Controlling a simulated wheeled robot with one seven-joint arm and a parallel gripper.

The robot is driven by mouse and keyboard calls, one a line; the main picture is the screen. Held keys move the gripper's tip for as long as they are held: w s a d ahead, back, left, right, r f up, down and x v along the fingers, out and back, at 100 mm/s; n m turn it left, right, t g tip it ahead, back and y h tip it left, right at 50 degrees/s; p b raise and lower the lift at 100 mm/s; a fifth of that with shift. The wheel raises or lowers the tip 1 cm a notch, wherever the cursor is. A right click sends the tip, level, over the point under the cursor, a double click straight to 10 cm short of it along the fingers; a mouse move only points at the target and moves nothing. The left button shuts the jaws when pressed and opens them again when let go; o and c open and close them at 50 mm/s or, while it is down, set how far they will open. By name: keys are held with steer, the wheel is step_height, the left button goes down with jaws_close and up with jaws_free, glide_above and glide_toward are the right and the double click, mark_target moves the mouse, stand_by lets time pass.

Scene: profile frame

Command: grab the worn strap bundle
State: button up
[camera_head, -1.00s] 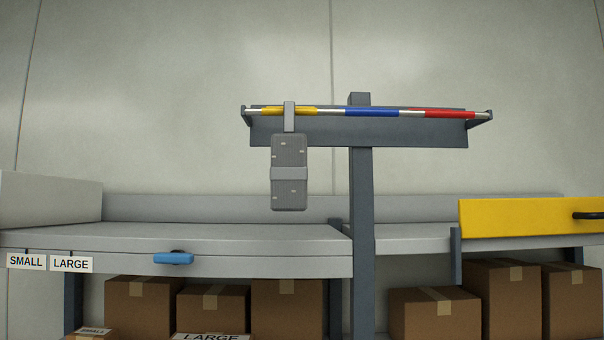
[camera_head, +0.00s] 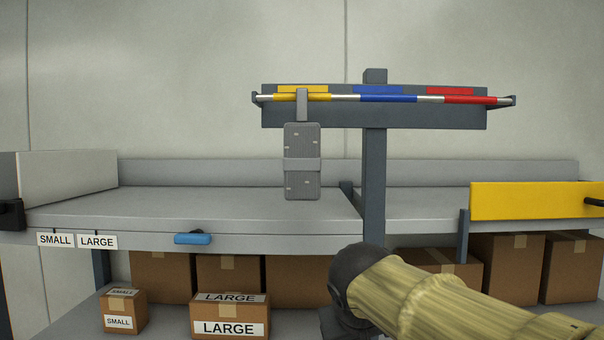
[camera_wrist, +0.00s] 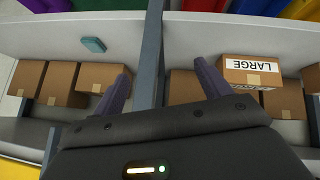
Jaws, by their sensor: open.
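The worn strap bundle (camera_head: 301,178) is a grey, ribbed bundle with a lighter band around its middle and small pale marks. It hangs upright by a grey loop from the yellow section of the rail (camera_head: 390,98) in the head view. My gripper (camera_wrist: 162,87) shows in the wrist view with its two dark fingers apart and nothing between them. The strap bundle is not in the wrist view. In the head view my arm is at the lower right, well below and right of the bundle, and the fingers cannot be made out.
A grey post (camera_head: 374,165) carries the rail, which has yellow, blue and red sections. A grey bench (camera_head: 250,205) lies below, with a blue handle (camera_head: 192,238) on its front edge. A yellow panel (camera_head: 530,202) stands right. Cardboard boxes, including one marked LARGE (camera_head: 230,318), sit underneath.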

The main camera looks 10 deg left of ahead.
steer(key=s+a+r+t+y+p, duration=0.1)
steer(key=s+a+r+t+p, duration=0.2)
steer(key=r, duration=1)
steer(key=s+a+r+y+p, duration=0.15)
steer(key=s+a+r, duration=0.25)
steer(key=r, duration=1)
steer(key=s+d+r+m+t+p, duration=0.1)
steer(key=s+r, duration=0.3)
steer(key=r, duration=0.3)
steer(key=s+d+r+m+t+p, duration=0.1)
steer(key=s+r+p, duration=0.1)
steer(key=s+r, duration=0.2)
step_height(320, 180, up, 3)
steer(key=shift+s+r, duration=0.15)
steer(key=p, duration=0.3)
glide_toward(307, 113)
steer(key=x, duration=0.5)
steer(key=shift+f, duration=0.25)
steer(key=shift+w, duration=0.2)
